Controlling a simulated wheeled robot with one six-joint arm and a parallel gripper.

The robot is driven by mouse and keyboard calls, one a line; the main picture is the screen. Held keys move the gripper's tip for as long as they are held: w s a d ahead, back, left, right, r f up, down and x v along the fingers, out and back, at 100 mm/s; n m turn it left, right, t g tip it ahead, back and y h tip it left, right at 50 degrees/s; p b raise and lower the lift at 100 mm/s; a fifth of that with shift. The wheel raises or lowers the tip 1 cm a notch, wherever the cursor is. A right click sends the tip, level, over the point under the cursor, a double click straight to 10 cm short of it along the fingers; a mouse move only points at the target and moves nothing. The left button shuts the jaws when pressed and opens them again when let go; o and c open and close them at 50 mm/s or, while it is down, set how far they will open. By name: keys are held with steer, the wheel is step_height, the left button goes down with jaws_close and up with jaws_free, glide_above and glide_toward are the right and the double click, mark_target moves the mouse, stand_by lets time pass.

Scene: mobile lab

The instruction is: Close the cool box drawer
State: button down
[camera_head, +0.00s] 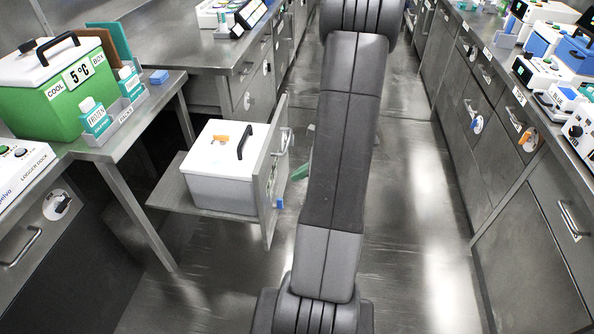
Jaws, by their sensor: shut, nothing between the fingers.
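The drawer (267,180) stands pulled out from under the left bench, its tall grey front panel facing right. A white box (222,190) with a black handle and an orange part on its lid sits in it. A bar handle (283,142) is on the panel's outer face. A green cool box (52,108) with a white lid, marked "COOL BOX 5°C", stands on the left bench above. My grey arm crosses the middle of the view, right of the drawer panel.
The right bench (497,62) holds several instruments above closed drawers. The aisle floor (425,215) looks clear right of my arm.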

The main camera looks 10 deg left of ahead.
mark_target(260, 188)
steer(key=shift+w+a+f, duration=0.1)
steer(key=shift+a+f, duration=0.75)
steer(key=shift+a, duration=0.7)
steer(key=shift+s+a+f, duration=0.1)
steer(key=shift+a+f, duration=0.8)
steer(key=shift+a, duration=0.6)
steer(key=shift+w+a+f, duration=0.1)
steer(key=shift+a+f, duration=0.75)
steer(key=shift+a, duration=0.7)
